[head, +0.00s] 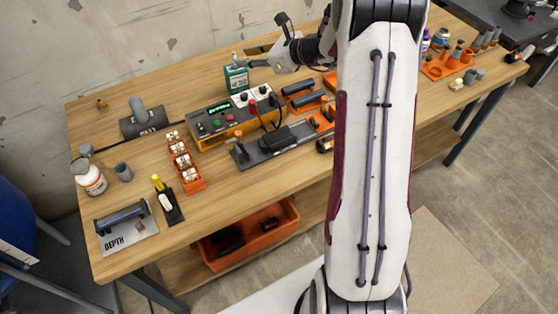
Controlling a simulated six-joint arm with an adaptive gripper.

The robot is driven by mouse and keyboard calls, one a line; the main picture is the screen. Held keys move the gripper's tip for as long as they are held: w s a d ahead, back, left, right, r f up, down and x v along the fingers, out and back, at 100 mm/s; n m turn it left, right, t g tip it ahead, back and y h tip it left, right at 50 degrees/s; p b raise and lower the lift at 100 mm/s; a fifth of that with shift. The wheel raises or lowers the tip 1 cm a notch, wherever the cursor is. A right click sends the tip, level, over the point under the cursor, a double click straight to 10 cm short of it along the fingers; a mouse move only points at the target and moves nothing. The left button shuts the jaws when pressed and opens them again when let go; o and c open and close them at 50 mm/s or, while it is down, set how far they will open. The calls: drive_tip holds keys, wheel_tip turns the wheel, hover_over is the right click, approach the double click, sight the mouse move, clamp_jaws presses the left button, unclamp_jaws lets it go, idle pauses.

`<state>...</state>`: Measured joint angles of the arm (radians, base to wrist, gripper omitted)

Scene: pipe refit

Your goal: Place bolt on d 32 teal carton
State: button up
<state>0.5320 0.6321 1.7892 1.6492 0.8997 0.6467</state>
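A teal carton (237,78) with a pale label stands upright at the back of the wooden workbench, behind the orange control box. My gripper (248,63) reaches in from the right, with its fingertips close to the carton's top right. A small thin grey piece (234,58) stands at the carton's top. It may be the bolt, but it is too small to tell. I cannot tell whether my fingers touch it or how far apart they are. My arm hides part of the bench's right middle.
The orange control box (222,123) and a grey fixture (272,148) stand in front of the carton. Bare wood lies left of the carton.

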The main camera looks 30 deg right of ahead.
drive_tip(key=s+a+r+n+g, duration=0.3)
drive_tip(key=s+a+r+n, duration=0.2)
drive_tip(key=s+a+n, duration=0.35)
drive_tip(key=s+a+r+n+g, duration=0.3)
drive_tip(key=s+a+r+n, duration=0.25)
drive_tip(key=s+a, duration=0.45)
drive_tip(key=s+d+n+h, duration=0.2)
drive_tip(key=s+n, duration=0.5)
drive_tip(key=s, duration=0.5)
drive_tip(key=s+d+n+h, duration=0.2)
drive_tip(key=s+n+h, duration=0.2)
drive_tip(key=s+n, duration=0.3)
drive_tip(key=shift+s, duration=2.75)
drive_tip(key=shift+d+f, duration=0.1)
